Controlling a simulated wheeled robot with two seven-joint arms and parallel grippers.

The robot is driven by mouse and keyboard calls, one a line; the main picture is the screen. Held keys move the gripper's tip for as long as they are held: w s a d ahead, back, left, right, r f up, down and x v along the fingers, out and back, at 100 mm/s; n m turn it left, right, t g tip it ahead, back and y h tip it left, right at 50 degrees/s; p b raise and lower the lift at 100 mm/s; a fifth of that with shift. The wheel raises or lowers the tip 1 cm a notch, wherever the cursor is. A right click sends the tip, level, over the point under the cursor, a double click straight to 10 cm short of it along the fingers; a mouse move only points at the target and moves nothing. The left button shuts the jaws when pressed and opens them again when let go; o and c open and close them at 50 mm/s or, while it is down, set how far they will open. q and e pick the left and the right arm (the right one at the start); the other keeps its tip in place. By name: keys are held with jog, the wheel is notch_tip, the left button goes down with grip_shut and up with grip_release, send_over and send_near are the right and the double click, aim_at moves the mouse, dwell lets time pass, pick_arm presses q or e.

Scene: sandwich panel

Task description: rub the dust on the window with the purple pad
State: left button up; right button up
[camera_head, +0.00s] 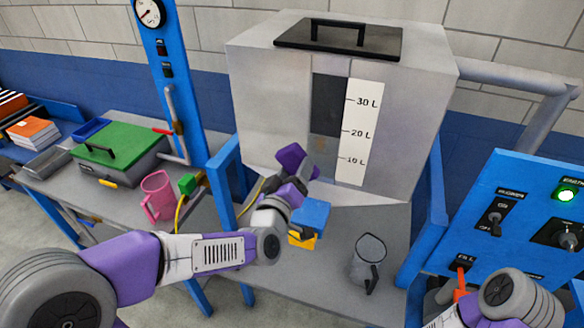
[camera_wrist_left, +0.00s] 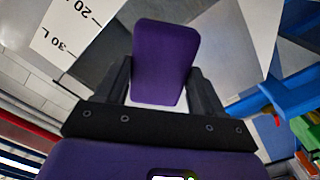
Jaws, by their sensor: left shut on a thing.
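The purple pad (camera_head: 290,157) is held in my left gripper (camera_head: 306,172), which is shut on it. In the left wrist view the pad (camera_wrist_left: 165,60) stands upright between the two dark fingers. The window (camera_head: 328,92) is a dark upright strip on the front of the grey tank, beside a white scale. Its lower part looks paler, with a small brownish patch (camera_head: 320,144) that may be dust. The pad is just left of and below this patch in the picture; I cannot tell whether it touches the tank. My right gripper is not in view.
The grey tank (camera_head: 270,95) has a black lid (camera_head: 370,41). A pink mug (camera_head: 158,196) and a green-lidded box (camera_head: 122,146) are left. A blue switch panel (camera_head: 520,215) is right.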

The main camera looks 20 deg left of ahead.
pick_arm(q)
jog(key=shift+w+b, duration=0.35)
jog(key=shift+w, duration=2.35)
jog(key=shift+w+d+b, duration=0.1)
jog(key=shift+w+b, duration=0.35)
jog(key=shift+w, duration=0.55)
jog(key=shift+d, duration=0.1)
jog(key=d, duration=0.3)
jog(key=shift+d, duration=0.4)
jog(key=shift+a+b, duration=0.85)
jog(key=shift+a, duration=0.7)
jog(key=shift+w+a+r, duration=0.1)
jog(key=shift+a+r, duration=0.05)
jog(key=shift+a, duration=0.4)
